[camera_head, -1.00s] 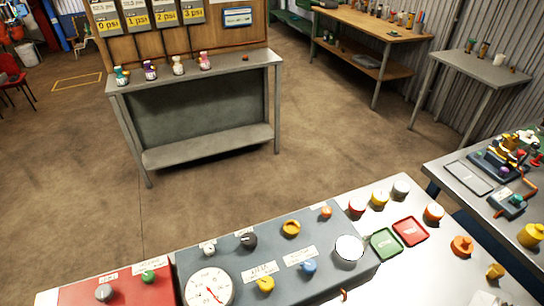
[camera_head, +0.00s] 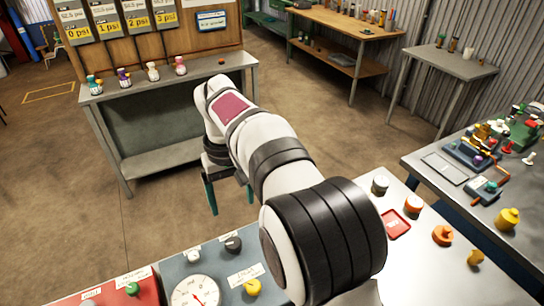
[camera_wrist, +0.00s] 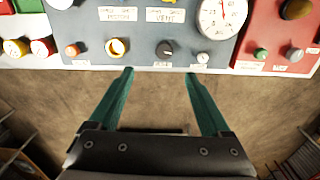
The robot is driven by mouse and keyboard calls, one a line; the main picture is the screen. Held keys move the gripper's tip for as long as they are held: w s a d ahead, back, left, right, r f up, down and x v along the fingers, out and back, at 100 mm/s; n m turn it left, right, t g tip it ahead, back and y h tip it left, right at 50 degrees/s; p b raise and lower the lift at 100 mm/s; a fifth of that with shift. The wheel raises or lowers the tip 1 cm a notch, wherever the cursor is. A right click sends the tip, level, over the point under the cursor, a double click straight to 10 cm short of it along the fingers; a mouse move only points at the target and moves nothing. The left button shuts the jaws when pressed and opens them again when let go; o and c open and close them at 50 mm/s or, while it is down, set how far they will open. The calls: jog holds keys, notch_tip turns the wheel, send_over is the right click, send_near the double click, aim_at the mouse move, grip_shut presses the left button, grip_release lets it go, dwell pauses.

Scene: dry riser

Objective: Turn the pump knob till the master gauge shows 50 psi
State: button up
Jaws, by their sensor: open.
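The white master gauge (camera_head: 196,293) with a red needle sits on the grey panel (camera_head: 222,262); it also shows in the wrist view (camera_wrist: 222,14). Its reading is too small to tell. Near it are a black knob (camera_head: 233,244), a small white knob (camera_head: 193,255) and a yellow knob (camera_head: 252,287). The black knob shows in the wrist view (camera_wrist: 165,48), as does a yellow ring-like knob (camera_wrist: 117,47). The labels are too small to say surely which is the pump knob. My gripper (camera_wrist: 160,72) is open and empty, its teal fingers above the floor beyond the panel's edge.
A red box with a green knob (camera_head: 132,289) and a grey knob adjoins the panel. My arm hides much of the panel. A red tray (camera_head: 396,224) lies on the white top to the right. Floor between is clear.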

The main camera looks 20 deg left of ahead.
aim_at(233, 242)
jog(key=shift+n, duration=0.3)
jog(key=f, duration=0.5)
jog(key=a+f, duration=0.1)
jog(key=f, duration=1)
jog(key=shift+a+f, duration=0.25)
jog(key=shift+a, duration=0.15)
grip_shut()
jog(key=m, duration=0.5)
grip_release()
